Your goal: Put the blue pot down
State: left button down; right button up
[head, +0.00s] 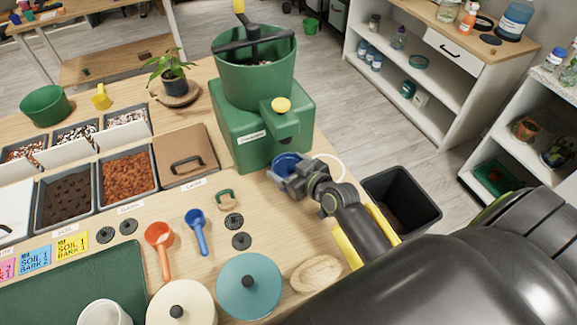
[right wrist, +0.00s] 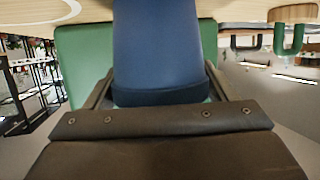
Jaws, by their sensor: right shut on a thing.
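The small blue pot (head: 285,162) is in the jaws of my right gripper (head: 292,180), just in front of the green dispenser (head: 262,125) and below its spout. The gripper and the spout partly hide the pot in the head view. In the right wrist view the blue pot (right wrist: 157,45) stands large between the two fingers, with green surface behind it. I cannot tell whether its base touches the table. A pale ring mark (head: 343,165) lies on the table just right of the gripper. My left gripper is not in view.
A black bin (head: 402,198) stands on the floor beyond the table's right edge. A blue scoop (head: 196,222), an orange scoop (head: 158,238), dark discs and a teal lid (head: 262,283) lie in front. Trays of soil and bark fill the left. A potted plant (head: 172,80) stands behind.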

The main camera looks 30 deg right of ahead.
jog(key=o, duration=1)
jog(key=shift+r, duration=0.1)
jog(key=b+v, duration=0.1)
jog(key=v, duration=1.1)
jog(key=shift+d, duration=0.1)
